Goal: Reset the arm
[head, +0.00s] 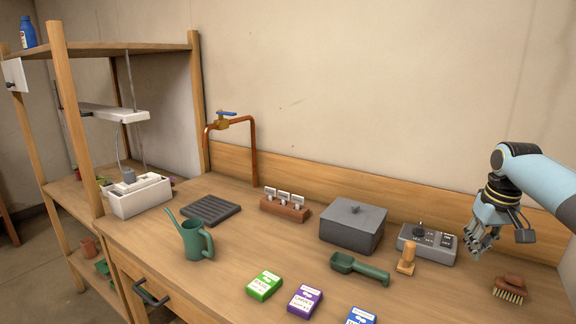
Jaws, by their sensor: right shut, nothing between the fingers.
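My right gripper (478,243) hangs at the right side of the head view, at the end of a light blue arm that comes in from the right edge. Its fingers are shut with nothing between them. It is above the bench, between a grey control box (428,244) and a brown brush (510,289), apart from the brush. Whether it touches the box's edge I cannot tell. My left gripper is not in view.
On the wooden bench (225,279) are a green watering can (194,241), a green scoop (359,268), a grey lidded box (352,228), a wooden dibber (406,262) and seed packets (305,301). A copper tap (254,150) rises at the back. Shelves stand left.

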